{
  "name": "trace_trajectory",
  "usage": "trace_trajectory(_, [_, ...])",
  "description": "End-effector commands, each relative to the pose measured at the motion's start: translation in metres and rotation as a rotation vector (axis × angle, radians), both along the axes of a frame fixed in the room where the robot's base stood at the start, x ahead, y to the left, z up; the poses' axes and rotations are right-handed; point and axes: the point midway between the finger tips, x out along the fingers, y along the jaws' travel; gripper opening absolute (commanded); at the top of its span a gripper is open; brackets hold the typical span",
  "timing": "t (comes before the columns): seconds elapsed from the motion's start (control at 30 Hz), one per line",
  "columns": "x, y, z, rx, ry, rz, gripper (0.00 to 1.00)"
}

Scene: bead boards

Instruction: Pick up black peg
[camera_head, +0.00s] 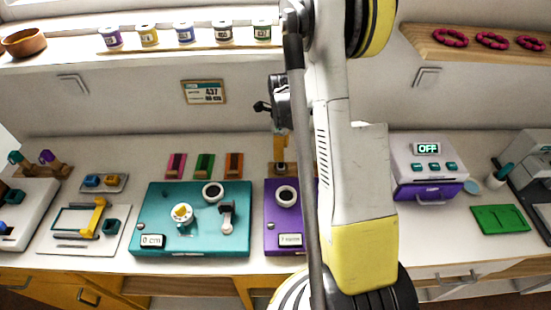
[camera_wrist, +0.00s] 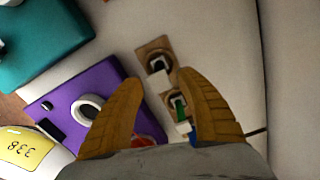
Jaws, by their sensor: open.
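In the wrist view, my gripper (camera_wrist: 156,80) shows two yellow-brown fingers spread apart, with nothing between their tips. Past the tips, a small wooden holder (camera_wrist: 147,50) carries a dark piece with a white part beside it. This dark piece (camera_wrist: 157,66) may be the black peg, but it is too small to be sure. A second wooden holder next to it has a green piece (camera_wrist: 178,103), partly behind the right finger. Red and blue pieces show lower down, partly hidden by the fingers. In the head view my arm covers most of this area.
A purple board (camera_head: 270,230) with a white ring lies beside the holders; it also shows in the wrist view (camera_wrist: 70,88). A teal board (camera_head: 160,215) lies left of it. A white box with a purple drawer (camera_head: 425,190) and a green tray (camera_head: 500,219) stand at the right.

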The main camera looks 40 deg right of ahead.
Motion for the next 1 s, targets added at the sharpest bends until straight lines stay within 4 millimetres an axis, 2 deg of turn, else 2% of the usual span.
trace_trajectory(0.1, [0.000,0.000,-0.016,0.000,0.000,-0.001,0.43])
trace_trajectory(0.27, [0.001,0.001,-0.031,0.000,0.000,0.000,0.43])
trace_trajectory(0.5, [0.001,0.002,-0.068,-0.001,0.000,0.001,0.43])
trace_trajectory(0.73, [0.001,0.002,-0.069,-0.002,0.000,0.001,0.43])
trace_trajectory(0.77, [0.001,0.002,-0.069,-0.002,0.000,0.001,0.39])
trace_trajectory(0.8, [0.001,0.002,-0.069,-0.002,0.000,0.001,0.27])
trace_trajectory(0.9, [0.001,0.002,-0.069,-0.002,0.000,0.001,0.00])
trace_trajectory(1.0, [0.001,0.002,-0.069,-0.002,0.000,0.001,0.00])
